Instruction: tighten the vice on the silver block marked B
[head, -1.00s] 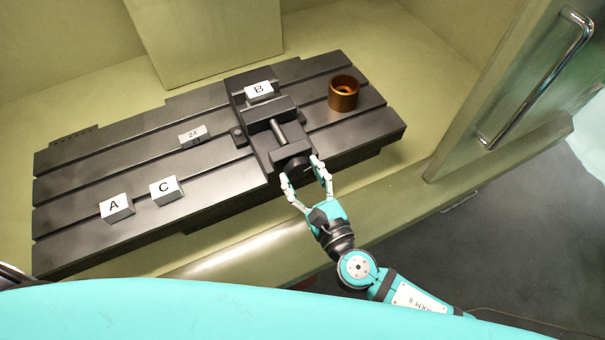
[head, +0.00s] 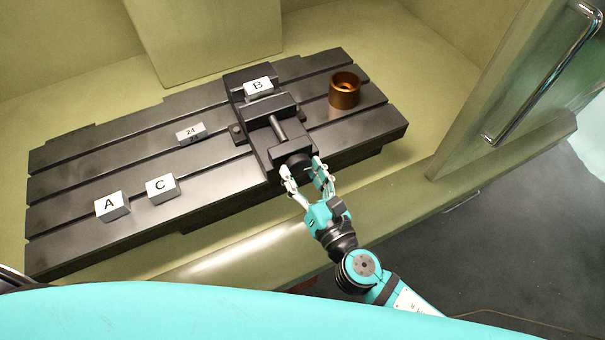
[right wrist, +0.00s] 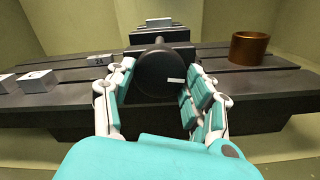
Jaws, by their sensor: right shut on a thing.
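The dark vice (head: 285,151) stands on the slotted plate, with its screw running towards me. The silver block marked B (head: 258,87) sits at its far end, by the jaws; I cannot tell if both jaws touch it. It also shows small at the top of the right wrist view (right wrist: 158,21). My right gripper (head: 305,170) is shut on the vice's round black knob (right wrist: 160,76), with fingers on both sides of it. A white mark shows on the knob's face. My left gripper is not in view.
Silver blocks A (head: 112,206) and C (head: 162,188) lie on the plate's left part. A block marked 24 (head: 191,133) lies left of the vice, and a copper-coloured cup (head: 345,91) stands right of it. A door with a handle (head: 540,75) is at right.

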